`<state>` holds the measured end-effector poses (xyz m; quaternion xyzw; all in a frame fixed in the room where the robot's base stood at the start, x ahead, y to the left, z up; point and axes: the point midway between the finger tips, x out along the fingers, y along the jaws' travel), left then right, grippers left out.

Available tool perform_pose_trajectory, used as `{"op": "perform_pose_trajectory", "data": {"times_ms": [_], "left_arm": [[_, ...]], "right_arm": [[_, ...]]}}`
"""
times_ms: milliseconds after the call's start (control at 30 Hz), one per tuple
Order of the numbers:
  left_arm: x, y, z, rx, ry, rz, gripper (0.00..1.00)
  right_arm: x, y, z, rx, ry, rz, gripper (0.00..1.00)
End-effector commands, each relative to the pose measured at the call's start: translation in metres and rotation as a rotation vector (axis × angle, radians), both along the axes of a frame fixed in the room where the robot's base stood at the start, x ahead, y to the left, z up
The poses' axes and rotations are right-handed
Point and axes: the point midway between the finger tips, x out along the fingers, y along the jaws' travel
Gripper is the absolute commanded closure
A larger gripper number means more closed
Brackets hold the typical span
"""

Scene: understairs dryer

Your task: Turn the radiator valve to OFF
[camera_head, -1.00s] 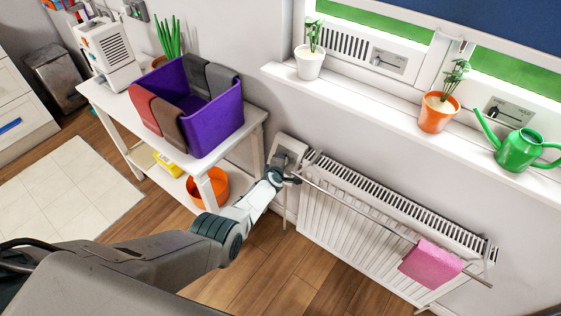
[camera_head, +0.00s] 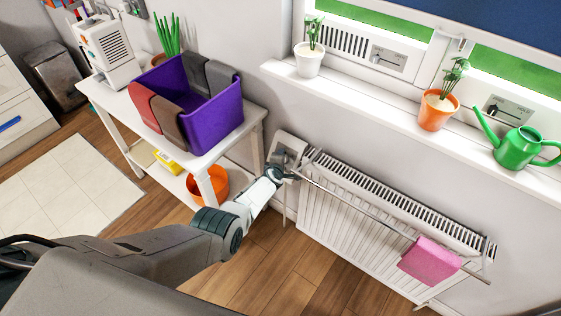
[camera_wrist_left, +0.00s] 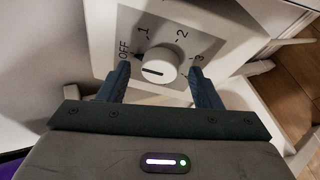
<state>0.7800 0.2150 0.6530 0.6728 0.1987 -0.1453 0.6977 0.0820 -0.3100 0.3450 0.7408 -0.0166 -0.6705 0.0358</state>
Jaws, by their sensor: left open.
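The radiator valve is a white round knob (camera_wrist_left: 157,67) on a pale square plate (camera_wrist_left: 203,43) marked OFF, 1, 2 and 3. A dark slot crosses the knob's face. A small dark blue mark shows at its upper left, between OFF and 1; I cannot tell if it is the pointer. My left gripper (camera_wrist_left: 160,70) is open, one finger on each side of the knob, with no clear contact visible. In the head view my left gripper (camera_head: 284,173) is at the valve plate (camera_head: 291,147) at the radiator's left end, and the knob cannot be made out.
The white radiator (camera_head: 350,225) has a rail (camera_head: 350,207) with a pink cloth (camera_head: 430,262). A white table (camera_head: 254,117) with a purple bin (camera_head: 215,120) stands left of the valve. An orange bowl (camera_head: 219,186) is on its lower shelf. The windowsill (camera_head: 380,103) holds pots and a green watering can (camera_head: 520,148).

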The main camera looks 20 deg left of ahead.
Motion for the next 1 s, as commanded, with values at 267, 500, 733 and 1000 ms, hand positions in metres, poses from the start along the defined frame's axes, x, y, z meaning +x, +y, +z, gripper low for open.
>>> {"op": "perform_pose_trajectory", "data": {"times_ms": [267, 500, 733, 1000], "left_arm": [[-0.013, -0.001, 0.012, 0.0, 0.001, 0.0, 0.42], [-0.043, -0.003, 0.029, 0.001, 0.002, -0.001, 0.42], [-0.072, -0.005, 0.043, 0.0, 0.002, 0.0, 0.42], [-0.092, -0.007, 0.051, 0.0, 0.001, 0.0, 0.42]], "right_arm": [[0.0, 0.0, 0.021, 0.0, 0.0, 0.0, 1.0], [0.001, 0.0, 0.057, 0.0, 0.0, 0.0, 1.0], [0.001, -0.001, 0.086, -0.001, 0.0, 0.0, 1.0], [0.001, -0.002, 0.102, -0.002, -0.001, 0.001, 1.0]]}}
